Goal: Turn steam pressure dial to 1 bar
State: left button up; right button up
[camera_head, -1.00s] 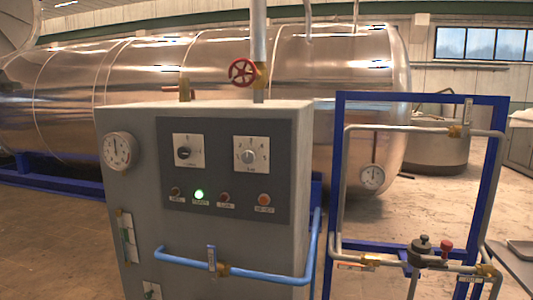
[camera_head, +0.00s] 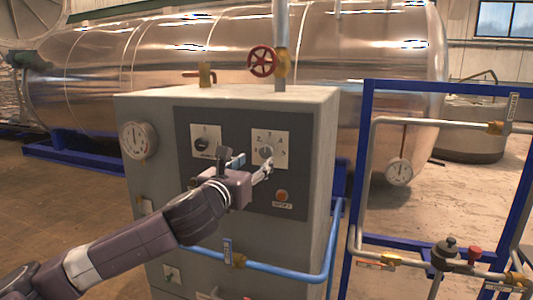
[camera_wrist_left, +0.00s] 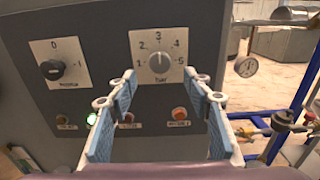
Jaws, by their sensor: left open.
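The steam pressure dial (camera_wrist_left: 159,62) is a grey knob on a white plate marked 1 to 5 and "bar", on the dark panel of a grey cabinet. Its pointer is up, near 3. It also shows in the head view (camera_head: 267,151). My left gripper (camera_wrist_left: 160,76) is open and empty, facing the panel. Its blue-padded fingers are to either side of the dial's lower part in the wrist view. I cannot tell whether they touch it. In the head view, my left gripper (camera_head: 266,170) is just below the dial. My right gripper is not in view.
A black knob (camera_wrist_left: 50,69) marked 0 and -1 is left of the dial. A blue pipe (camera_head: 280,268) crosses the cabinet front. A blue frame with pipes (camera_head: 368,180) stands right.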

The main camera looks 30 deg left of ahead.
aim_at(265, 154)
pick_arm(q)
jog(key=p+x, duration=0.1)
jog(key=x, duration=0.4)
jog(key=shift+w+p, duration=0.25)
jog(key=shift+p, duration=0.15)
jog(key=shift+w+a+f, duration=0.1)
jog(key=shift+w+a, duration=0.1)
jog(key=shift+w, duration=0.5)
jog(key=shift+c, duration=0.4)
jog(key=c, duration=1.1)
jog(key=shift+o, duration=0.2)
